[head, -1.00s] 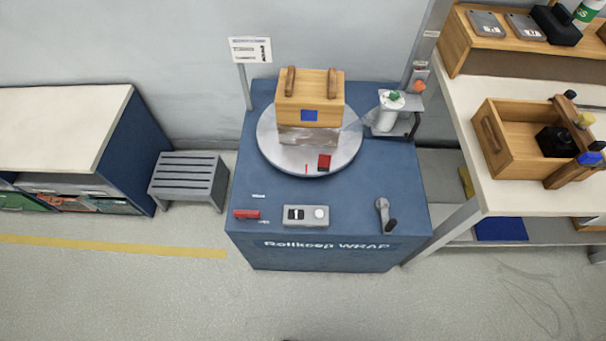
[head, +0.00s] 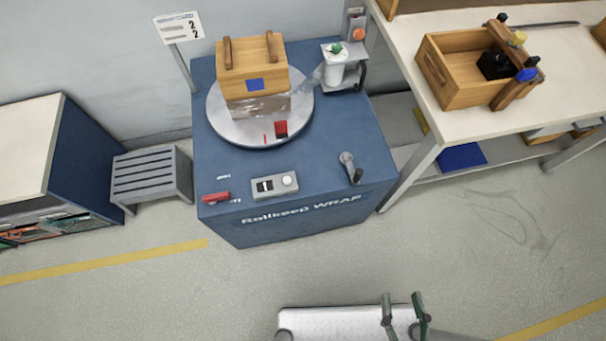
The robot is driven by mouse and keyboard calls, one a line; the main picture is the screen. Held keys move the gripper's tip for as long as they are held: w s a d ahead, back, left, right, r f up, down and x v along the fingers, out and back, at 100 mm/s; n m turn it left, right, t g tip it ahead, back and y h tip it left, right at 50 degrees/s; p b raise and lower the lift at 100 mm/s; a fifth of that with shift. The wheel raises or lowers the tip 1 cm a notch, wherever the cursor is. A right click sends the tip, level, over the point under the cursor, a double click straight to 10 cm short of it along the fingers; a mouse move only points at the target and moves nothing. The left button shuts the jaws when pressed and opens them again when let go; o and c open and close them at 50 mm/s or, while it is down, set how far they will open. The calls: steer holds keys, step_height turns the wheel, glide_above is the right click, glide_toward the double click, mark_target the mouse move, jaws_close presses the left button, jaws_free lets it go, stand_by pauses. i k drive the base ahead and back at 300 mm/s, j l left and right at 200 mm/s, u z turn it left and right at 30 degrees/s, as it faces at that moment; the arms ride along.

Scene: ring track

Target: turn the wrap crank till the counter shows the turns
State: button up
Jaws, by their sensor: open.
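The blue wrap machine (head: 325,218) stands against the wall. Its crank (head: 350,168), a grey arm with a dark knob, sits at the front right of the top. A wooden crate (head: 252,72) with two handles and a blue label stands on the round turntable (head: 224,122), clear film around its lower part. A small counter panel (head: 275,185) with a white button is near the front edge; its reading is too small to tell. A sign (head: 179,27) on a post shows "2" twice. My gripper (head: 404,312) is open and empty at the bottom, well in front of the machine, apart from the crank.
A film roll (head: 335,68) stands at the machine's back right. A workbench (head: 480,75) with an open wooden box is at right. A slatted stool (head: 150,178) and a cabinet are at left. The floor before the machine is clear.

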mark_target(355, 175)
steer(key=k+l+z, duration=0.1)
steer(key=l+z, duration=0.6)
steer(key=l, duration=0.1)
